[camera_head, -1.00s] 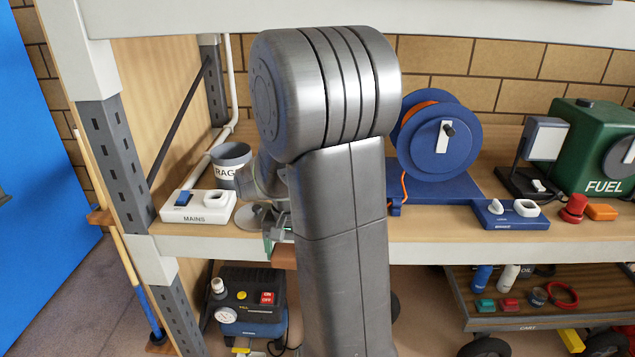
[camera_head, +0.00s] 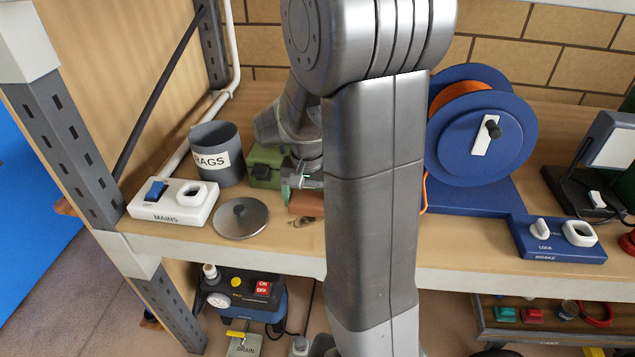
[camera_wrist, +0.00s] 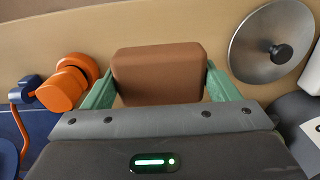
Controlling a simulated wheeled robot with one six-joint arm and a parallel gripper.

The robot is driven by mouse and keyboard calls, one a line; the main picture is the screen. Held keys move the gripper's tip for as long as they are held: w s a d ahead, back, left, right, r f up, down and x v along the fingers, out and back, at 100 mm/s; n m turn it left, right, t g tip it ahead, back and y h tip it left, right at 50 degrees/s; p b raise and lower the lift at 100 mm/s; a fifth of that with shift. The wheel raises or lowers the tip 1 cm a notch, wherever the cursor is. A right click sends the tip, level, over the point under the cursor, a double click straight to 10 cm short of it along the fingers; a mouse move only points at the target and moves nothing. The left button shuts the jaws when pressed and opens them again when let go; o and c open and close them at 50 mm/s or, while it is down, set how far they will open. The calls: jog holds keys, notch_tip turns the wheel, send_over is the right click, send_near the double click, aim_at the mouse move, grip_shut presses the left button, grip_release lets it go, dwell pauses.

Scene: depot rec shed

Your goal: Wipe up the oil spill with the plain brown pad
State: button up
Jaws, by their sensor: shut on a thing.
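My gripper (camera_wrist: 160,84) has green fingers and is shut on the plain brown pad (camera_wrist: 159,72), which spans the space between them. In the head view the pad (camera_head: 306,205) shows at the fingertips, low over the front of the shelf board, partly hidden behind my arm. A small dark, shiny patch that looks like the oil spill (camera_head: 302,222) lies on the board just in front of the pad. I cannot tell whether the pad touches the board.
A metal lid with a black knob (camera_head: 240,218) lies left of the pad. Behind are the RAGS can (camera_head: 214,155) and a green box (camera_head: 264,163). The white MAINS box (camera_head: 172,203) stands far left, the blue reel (camera_head: 480,137) right. An orange object (camera_wrist: 68,84) is left in the wrist view.

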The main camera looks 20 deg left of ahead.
jog(key=b, duration=0.5)
send_over(309, 230)
jog(key=shift+s+f, duration=0.1)
jog(key=shift+f, duration=2.9)
jog(key=shift+f+b, duration=0.6)
jog(key=shift+f, duration=0.4)
